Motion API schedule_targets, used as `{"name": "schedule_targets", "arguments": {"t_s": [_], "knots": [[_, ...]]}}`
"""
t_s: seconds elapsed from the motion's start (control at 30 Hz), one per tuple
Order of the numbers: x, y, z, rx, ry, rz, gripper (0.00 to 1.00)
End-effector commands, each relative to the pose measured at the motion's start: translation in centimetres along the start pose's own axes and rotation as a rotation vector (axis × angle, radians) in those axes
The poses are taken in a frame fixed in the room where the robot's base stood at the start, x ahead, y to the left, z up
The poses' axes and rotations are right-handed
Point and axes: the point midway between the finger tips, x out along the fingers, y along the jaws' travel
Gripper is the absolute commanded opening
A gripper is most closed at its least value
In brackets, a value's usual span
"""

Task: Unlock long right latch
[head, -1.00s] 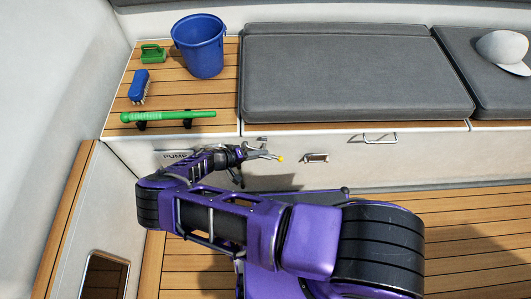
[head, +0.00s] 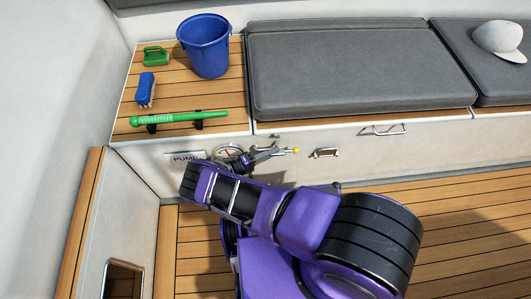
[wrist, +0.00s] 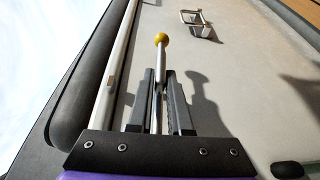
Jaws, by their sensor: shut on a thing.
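A thin metal lever with a yellow ball tip (head: 295,150) stands out from the front of the white locker under the bench. In the wrist view the lever rod (wrist: 158,95) runs between the two dark fingers of my gripper (wrist: 158,78), which are shut on it below the yellow ball. In the head view my gripper (head: 264,157) is partly hidden by my arm. To the right of the lever, a small metal latch (head: 326,153) and a longer metal handle (head: 383,130) sit on the locker front; a latch also shows in the wrist view (wrist: 196,22).
On the wooden top are a blue bucket (head: 205,48), a blue brush (head: 146,90) and a green handle (head: 178,118). Grey cushions (head: 350,70) lie right. The floor is clear at right.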

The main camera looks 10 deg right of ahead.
Motion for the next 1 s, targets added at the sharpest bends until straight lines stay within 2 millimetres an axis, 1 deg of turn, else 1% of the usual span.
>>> {"name": "schedule_targets", "arguments": {"t_s": [0.1, 0.23, 0.77, 0.8, 0.87, 0.9, 0.93, 1.0], "knots": [[0.59, -0.1, 0.18, -0.011, -0.001, 0.024, 0.0], [0.85, -0.1, 0.25, -0.017, 0.0, 0.042, 0.0], [1.03, -0.03, 0.26, -0.023, 0.004, 0.057, 0.0], [1.04, -0.03, 0.26, -0.023, 0.004, 0.057, 0.23], [1.03, -0.03, 0.27, -0.023, 0.004, 0.057, 0.33], [1.02, -0.04, 0.28, -0.023, 0.003, 0.056, 0.41], [1.02, -0.04, 0.29, -0.023, 0.003, 0.056, 0.45], [1.01, -0.05, 0.3, -0.023, 0.003, 0.056, 0.45]]}}
